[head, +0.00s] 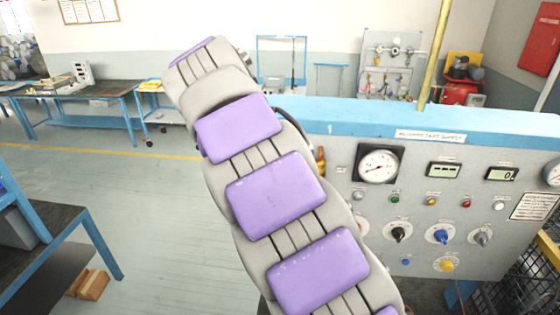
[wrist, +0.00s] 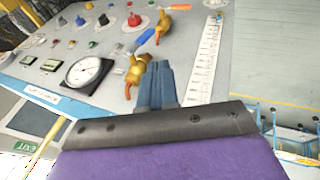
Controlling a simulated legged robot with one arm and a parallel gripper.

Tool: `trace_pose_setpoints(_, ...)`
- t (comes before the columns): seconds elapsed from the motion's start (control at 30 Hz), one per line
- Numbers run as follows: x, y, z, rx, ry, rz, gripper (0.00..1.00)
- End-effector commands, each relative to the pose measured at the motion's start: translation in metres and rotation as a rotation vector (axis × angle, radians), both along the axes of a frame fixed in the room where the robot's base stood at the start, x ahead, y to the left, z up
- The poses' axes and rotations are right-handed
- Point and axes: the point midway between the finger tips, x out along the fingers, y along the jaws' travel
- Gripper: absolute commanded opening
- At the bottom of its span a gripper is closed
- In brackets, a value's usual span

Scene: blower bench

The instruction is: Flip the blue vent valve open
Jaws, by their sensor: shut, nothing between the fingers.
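The blue vent valve is a brass body (wrist: 135,72) with a blue lever (wrist: 144,39), on the grey panel in the wrist view. The lever sticks out at a slant from the brass body, up and to the right in the picture. My gripper (wrist: 160,66) is shut and empty, its blue-grey fingers just right of the brass body and below the lever's end. I cannot tell whether the fingers touch the valve. In the head view a brass fitting (head: 320,161) shows at the panel's left edge, partly hidden by my arm; my gripper is hidden there.
A second brass valve (wrist: 163,24) with an orange lever (wrist: 181,7) sits beyond the blue one. The panel (head: 400,205) carries a round gauge (head: 378,165), displays and several knobs, including a blue knob (head: 441,237). A white scale strip (wrist: 204,62) runs along the panel edge.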

Motion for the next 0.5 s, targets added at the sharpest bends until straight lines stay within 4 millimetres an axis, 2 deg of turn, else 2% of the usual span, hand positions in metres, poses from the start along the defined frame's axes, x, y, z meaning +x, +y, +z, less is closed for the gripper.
trace_pose_setpoints(0.03, -0.003, 0.004, 0.011, 0.0, 0.002, 0.004, 0.0)
trace_pose_setpoints(0.2, -0.007, 0.01, 0.026, -0.001, 0.001, 0.003, 0.0)
trace_pose_setpoints(0.5, -0.011, 0.015, 0.035, 0.0, 0.0, 0.001, 0.0)
